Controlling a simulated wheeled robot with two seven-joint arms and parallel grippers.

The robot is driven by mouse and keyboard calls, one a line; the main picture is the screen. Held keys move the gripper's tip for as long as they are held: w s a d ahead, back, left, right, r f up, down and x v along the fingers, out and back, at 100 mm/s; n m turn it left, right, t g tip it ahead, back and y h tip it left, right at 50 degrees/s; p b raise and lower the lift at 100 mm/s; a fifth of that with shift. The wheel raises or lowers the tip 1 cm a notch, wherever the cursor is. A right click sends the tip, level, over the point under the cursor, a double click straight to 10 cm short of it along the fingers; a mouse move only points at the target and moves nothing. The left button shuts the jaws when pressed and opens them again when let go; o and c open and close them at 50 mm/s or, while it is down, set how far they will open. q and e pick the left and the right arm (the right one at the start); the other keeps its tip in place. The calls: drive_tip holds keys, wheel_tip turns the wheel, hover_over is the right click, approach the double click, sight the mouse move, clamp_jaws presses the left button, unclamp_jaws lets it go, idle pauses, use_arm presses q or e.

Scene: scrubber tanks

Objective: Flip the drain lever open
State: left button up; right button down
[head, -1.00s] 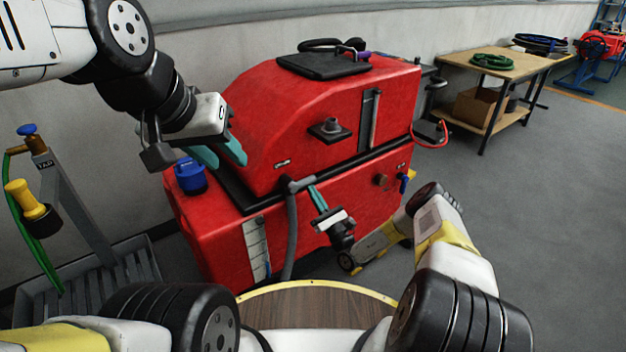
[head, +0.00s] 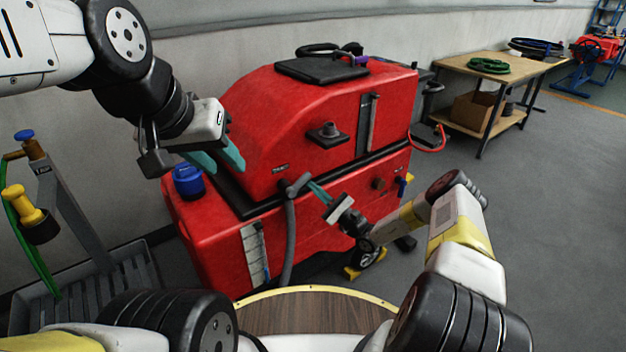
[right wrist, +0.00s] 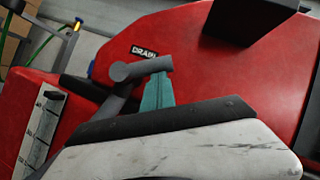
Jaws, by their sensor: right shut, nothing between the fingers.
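The red scrubber tank has a DRAIN label (right wrist: 145,52) above a grey lever-like bar (right wrist: 142,69), with a grey hose hanging below. The bar also shows in the head view (head: 298,185), its right end tilted up. My right gripper (head: 314,188) is shut and empty, its teal fingertips at the bar's right end. In the right wrist view the fingers (right wrist: 158,85) lie just under that end; they look touching, but a small gap cannot be ruled out. My left gripper (head: 222,155) is open and empty, above and beside the blue cap (head: 188,180).
A stand with a green hose and yellow nozzle (head: 24,203) is at the left, over a grey grate (head: 95,280). A wooden bench (head: 500,70) stands at the back right. The floor on the right is clear.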

sight(308, 177)
drive_tip(key=r+n+g, duration=0.1)
drive_tip(key=n, duration=0.1)
drive_tip(key=r+n+g, duration=0.1)
drive_tip(key=n+g, duration=0.1)
drive_tip(key=n, duration=0.1)
drive_tip(key=r+n+g, duration=0.1)
drive_tip(key=n, duration=0.1)
drive_tip(key=shift+s+a+r+n+g, duration=0.2)
drive_tip(key=shift+a+r+n+g, duration=0.1)
drive_tip(key=shift+a, duration=0.05)
drive_tip(key=shift+s+a+r+n+g+h, duration=0.15)
drive_tip(key=shift+a+r+n+g+h, duration=0.15)
drive_tip(key=shift+n, duration=0.4)
drive_tip(key=shift+s+a+r+n+g+h, duration=0.2)
drive_tip(key=shift+r+n+g+h, duration=0.15)
drive_tip(key=shift+n, duration=0.35)
drive_tip(key=shift+s+a+r+n+g+h, duration=0.2)
drive_tip(key=shift+r+n+g+h, duration=0.1)
drive_tip(key=shift+n, duration=0.4)
drive_tip(key=d, duration=0.1)
drive_tip(key=w+d, duration=0.1)
drive_tip(key=d, duration=0.1)
drive_tip(key=d+f, duration=0.1)
drive_tip(key=d, duration=0.1)
drive_tip(key=shift+w+d, duration=0.2)
drive_tip(key=shift+d, duration=0.05)
drive_tip(key=v, duration=0.8)
drive_tip(key=shift+s, duration=0.25)
drive_tip(key=shift+a+r, duration=0.1)
